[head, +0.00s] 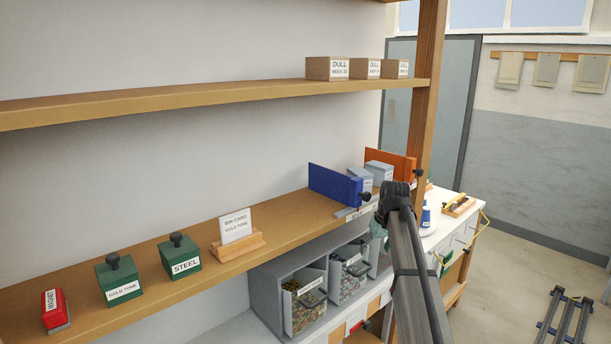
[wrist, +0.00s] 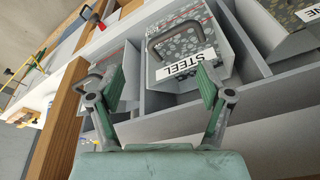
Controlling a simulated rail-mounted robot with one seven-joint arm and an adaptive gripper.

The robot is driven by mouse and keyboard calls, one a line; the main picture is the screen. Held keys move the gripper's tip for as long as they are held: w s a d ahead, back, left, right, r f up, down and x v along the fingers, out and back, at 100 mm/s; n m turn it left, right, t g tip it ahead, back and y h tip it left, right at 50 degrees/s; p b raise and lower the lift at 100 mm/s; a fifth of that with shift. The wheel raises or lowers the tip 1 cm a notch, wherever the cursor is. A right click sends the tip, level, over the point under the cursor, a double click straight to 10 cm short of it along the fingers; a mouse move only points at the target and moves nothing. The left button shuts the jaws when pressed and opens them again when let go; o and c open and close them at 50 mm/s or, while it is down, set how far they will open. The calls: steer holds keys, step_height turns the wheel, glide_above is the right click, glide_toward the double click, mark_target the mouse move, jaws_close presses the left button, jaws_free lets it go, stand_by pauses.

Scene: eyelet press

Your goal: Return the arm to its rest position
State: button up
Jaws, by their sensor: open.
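My gripper (wrist: 158,88) is open in the wrist view, its two green-padded fingers wide apart with nothing seen between them. Beyond the fingers is a grey bin labelled STEEL (wrist: 188,62), with a dark handle (wrist: 176,38) and speckled contents. I cannot tell the distance between the fingers and the bin. In the head view my dark arm (head: 412,265) rises from the lower right in front of the shelving, and my fingers do not show clearly there.
The wooden shelf (head: 140,249) carries a red magnet block (head: 55,309), green GOLD TONE (head: 118,281) and STEEL (head: 180,257) blocks, a bin card (head: 236,226) and a blue divider (head: 335,186). Grey bins (head: 303,296) stand below. A wooden post (head: 428,90) stands near my arm.

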steer(key=s+a+f+g, duration=0.1)
steer(key=s+f+g, duration=0.1)
steer(key=s+f, duration=0.9)
steer(key=s+a+f+m+g+b, duration=0.15)
steer(key=s+f, duration=0.45)
steer(key=f, duration=1.1)
steer(key=s+a+f+g, duration=0.1)
steer(key=s+a+f, duration=0.1)
steer(key=s+f, duration=0.85)
steer(key=s+f+g, duration=0.1)
steer(key=s+f, duration=0.5)
steer(key=s, duration=0.5)
steer(key=s+a+f+g, duration=0.1)
steer(key=s+f, duration=0.5)
steer(key=s, duration=0.6)
steer(key=s+f+g+h+b, duration=0.1)
steer(key=s+f+g, duration=0.2)
steer(key=s, duration=0.9)
step_height(320, 180, down, 3)
steer(key=shift+a+f+m, duration=0.1)
steer(key=shift+a+m, duration=0.15)
steer(key=shift+m, duration=0.2)
